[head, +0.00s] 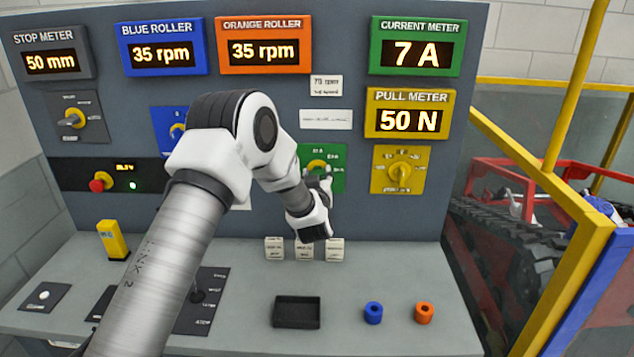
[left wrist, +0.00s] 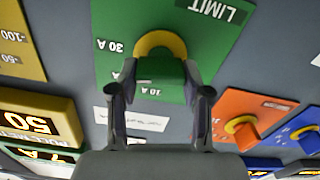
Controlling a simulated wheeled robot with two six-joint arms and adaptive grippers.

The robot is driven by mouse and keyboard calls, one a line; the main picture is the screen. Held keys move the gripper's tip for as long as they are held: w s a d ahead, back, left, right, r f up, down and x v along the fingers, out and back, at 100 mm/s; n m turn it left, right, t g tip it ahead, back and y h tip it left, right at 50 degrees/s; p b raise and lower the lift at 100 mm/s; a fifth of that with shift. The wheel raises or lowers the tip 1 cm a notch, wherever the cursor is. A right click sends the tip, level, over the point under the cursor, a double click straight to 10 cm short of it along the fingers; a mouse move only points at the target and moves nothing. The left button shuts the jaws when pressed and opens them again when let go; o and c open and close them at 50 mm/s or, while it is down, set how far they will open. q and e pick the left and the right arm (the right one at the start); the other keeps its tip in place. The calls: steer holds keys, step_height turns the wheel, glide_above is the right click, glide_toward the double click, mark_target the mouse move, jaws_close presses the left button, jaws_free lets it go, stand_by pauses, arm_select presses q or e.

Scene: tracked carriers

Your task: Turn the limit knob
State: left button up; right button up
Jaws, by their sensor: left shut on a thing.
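The limit knob (left wrist: 160,44) shows in the left wrist view as a yellow ring with a green grip, on a green plate (left wrist: 215,55) lettered LIMIT, with 30 A and 10 A marks. In the head view the plate (head: 339,156) is right of centre on the panel, and the knob (head: 316,165) is partly hidden by my gripper. My left gripper (head: 321,178) is at the knob, its fingers on both sides of the green grip; in the left wrist view the gripper (left wrist: 160,82) is shut on it. The knob's exact pointer angle is hard to read. My right gripper is out of view.
The current meter (head: 417,47) reads 7 A and the pull meter (head: 409,114) 50 N. A yellow dial (head: 398,171) is right of the green plate. A black tray (head: 297,312), a blue ring (head: 373,312) and an orange ring (head: 424,313) are on the desk.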

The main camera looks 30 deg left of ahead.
arm_select(q)
steer(key=n+b, duration=0.4)
steer(key=b, duration=0.1)
steer(key=n+b, duration=0.4)
steer(key=b, duration=0.2)
steer(key=n+b, duration=0.5)
steer(key=b, duration=0.1)
steer(key=shift+a+f, duration=0.15)
steer(key=shift+f, duration=0.25)
steer(key=shift+r+n+b, duration=0.3)
steer(key=shift+n+b, duration=1)
steer(key=o, duration=1.2)
steer(key=shift+c, duration=0.2)
steer(key=shift+w+f, duration=0.1)
steer(key=shift+w, duration=0.1)
steer(key=shift+s, duration=0.15)
